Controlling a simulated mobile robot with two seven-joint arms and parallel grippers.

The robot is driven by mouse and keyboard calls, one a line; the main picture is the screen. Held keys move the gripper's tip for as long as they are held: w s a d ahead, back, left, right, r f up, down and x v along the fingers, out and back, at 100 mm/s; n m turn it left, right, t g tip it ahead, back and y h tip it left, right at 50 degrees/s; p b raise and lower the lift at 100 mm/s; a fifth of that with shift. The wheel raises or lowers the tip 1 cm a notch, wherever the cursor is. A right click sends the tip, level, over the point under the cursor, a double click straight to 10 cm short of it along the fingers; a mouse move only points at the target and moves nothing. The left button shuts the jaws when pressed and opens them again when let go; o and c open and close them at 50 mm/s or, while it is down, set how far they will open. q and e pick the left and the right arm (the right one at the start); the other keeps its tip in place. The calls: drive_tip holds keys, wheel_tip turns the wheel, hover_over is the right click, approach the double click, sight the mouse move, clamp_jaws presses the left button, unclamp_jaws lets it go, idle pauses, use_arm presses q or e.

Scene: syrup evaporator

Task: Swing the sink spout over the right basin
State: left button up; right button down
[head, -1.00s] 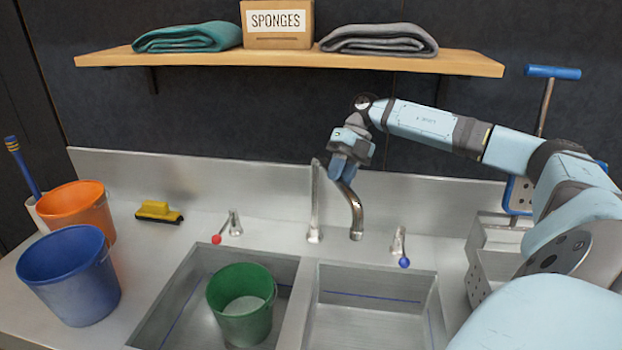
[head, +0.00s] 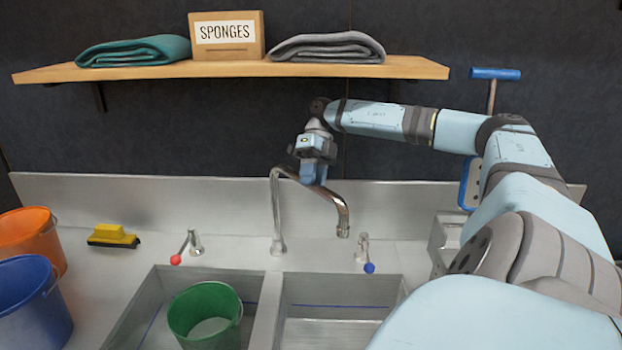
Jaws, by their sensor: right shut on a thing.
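The sink spout (head: 341,208) is a curved metal pipe on an upright post behind the divider between the two basins. Its arm now points right and its outlet hangs above the back edge of the right basin (head: 330,325). My right gripper (head: 312,175) is shut on the spout's upper pipe, coming from above; the fingertips partly hide the pipe there. The left basin (head: 140,318) holds a green bucket (head: 205,318). My left gripper is not in view.
A red-knobbed tap (head: 190,244) and a blue-knobbed tap (head: 363,252) flank the spout. A yellow brush (head: 113,236), an orange bucket (head: 30,238) and a blue bucket (head: 32,308) stand at left. A wooden shelf (head: 150,72) with towels and a sponges box (head: 226,36) hangs above.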

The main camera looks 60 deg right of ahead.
drive_tip(key=c, duration=1.2)
unclamp_jaws()
drive_tip(key=shift+d+r, duration=0.1)
drive_tip(key=shift+o, duration=1.4)
drive_tip(key=shift+d, duration=0.1)
drive_tip(key=v, duration=0.7)
drive_tip(key=shift+d, duration=0.15)
drive_tip(key=shift+r, duration=0.1)
